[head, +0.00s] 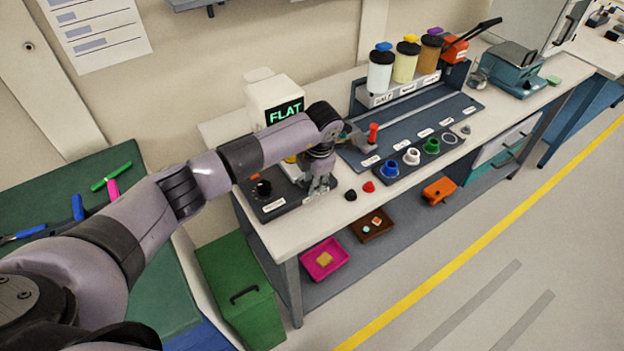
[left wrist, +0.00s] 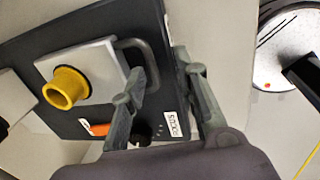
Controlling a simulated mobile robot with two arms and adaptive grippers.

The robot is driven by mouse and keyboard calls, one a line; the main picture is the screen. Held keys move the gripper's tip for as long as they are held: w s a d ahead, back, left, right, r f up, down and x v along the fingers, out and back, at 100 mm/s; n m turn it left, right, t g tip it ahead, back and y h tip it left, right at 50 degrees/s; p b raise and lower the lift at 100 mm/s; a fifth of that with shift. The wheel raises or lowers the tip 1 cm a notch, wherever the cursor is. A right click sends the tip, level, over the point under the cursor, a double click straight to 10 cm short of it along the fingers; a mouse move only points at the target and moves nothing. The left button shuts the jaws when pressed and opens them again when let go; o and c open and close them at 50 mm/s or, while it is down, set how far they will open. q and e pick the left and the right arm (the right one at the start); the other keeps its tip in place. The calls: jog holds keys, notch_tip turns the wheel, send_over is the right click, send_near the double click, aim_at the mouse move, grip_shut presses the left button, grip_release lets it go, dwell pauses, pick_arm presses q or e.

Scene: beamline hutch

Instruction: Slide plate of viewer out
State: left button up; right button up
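The viewer (head: 268,92) is a white housing with a green "FLAT" display on a dark base at the bench's left end. In the left wrist view, its pale square plate (left wrist: 78,58) carries a yellow ring (left wrist: 66,88) and has a dark loop handle (left wrist: 150,57) on its right side. My left gripper (head: 322,184) is at the viewer's right side. In the left wrist view, the gripper (left wrist: 160,62) is open, one fingertip over the loop and the other outside it. I cannot tell whether they touch the handle. My right gripper is not in view.
Black and red caps (head: 369,187) lie right of the gripper. A dark tray with a red-handled tool (head: 373,132) and several bottles (head: 405,62) stand further right. A pink tray (head: 325,258) is on the lower shelf. A green bin (head: 240,290) stands below left.

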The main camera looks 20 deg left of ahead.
pick_arm(q)
jog(key=shift+r, duration=0.2)
notch_tip(320, 180, up, 12)
jog(key=s+d, duration=0.1)
jog(key=shift+s+d+f, duration=0.2)
jog(key=shift+d+f, duration=0.05)
jog(key=shift+d, duration=0.05)
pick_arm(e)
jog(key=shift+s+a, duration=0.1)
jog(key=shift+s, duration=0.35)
